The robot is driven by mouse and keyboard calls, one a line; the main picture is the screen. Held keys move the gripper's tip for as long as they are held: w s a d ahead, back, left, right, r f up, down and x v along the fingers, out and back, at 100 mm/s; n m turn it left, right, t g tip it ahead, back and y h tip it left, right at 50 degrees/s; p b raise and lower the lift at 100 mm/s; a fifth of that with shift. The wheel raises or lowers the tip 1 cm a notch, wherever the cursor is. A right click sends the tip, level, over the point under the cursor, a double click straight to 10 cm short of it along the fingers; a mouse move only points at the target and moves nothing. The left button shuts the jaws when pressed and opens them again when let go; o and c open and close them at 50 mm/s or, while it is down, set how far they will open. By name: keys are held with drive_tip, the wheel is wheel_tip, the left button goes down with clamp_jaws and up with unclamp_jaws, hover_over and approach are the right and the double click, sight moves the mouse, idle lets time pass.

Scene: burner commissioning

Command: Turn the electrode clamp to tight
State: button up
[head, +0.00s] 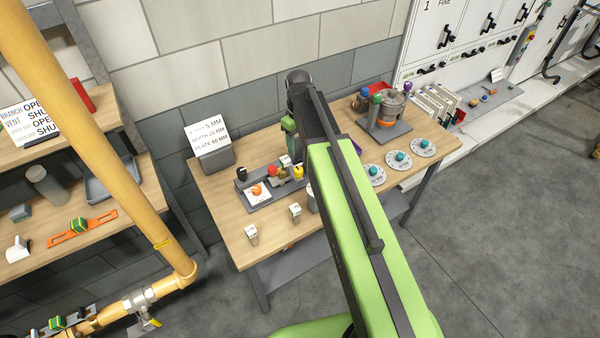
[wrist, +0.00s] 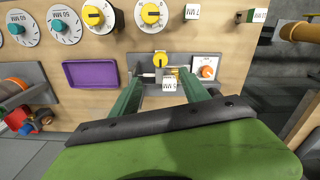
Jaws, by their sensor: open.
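A grey fixture on the wooden bench carries a white plate with an orange knob (head: 257,190); the orange knob also shows in the wrist view (wrist: 207,71). A yellow knob (wrist: 160,59) sits on the same fixture, left of the orange one in the wrist view. I cannot tell which knob is the electrode clamp. My gripper (wrist: 160,76) is open, its two green fingers spread on either side of a white 5 MM block (wrist: 169,84). It holds nothing. In the head view my arm hides part of the fixture.
The bench (head: 222,190) also holds a sign (head: 208,135), small white blocks (head: 251,232), dials with teal knobs (head: 401,157) and a burner-like assembly (head: 388,108). A purple tray (wrist: 90,74) lies left of the fixture in the wrist view. A yellow pipe (head: 110,130) stands at left.

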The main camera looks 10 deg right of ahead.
sight(299, 169)
wheel_tip(299, 169, down, 13)
drive_tip(key=b, duration=1.1)
drive_tip(key=shift+s, duration=0.1)
drive_tip(key=shift+r, duration=0.1)
clamp_jaws()
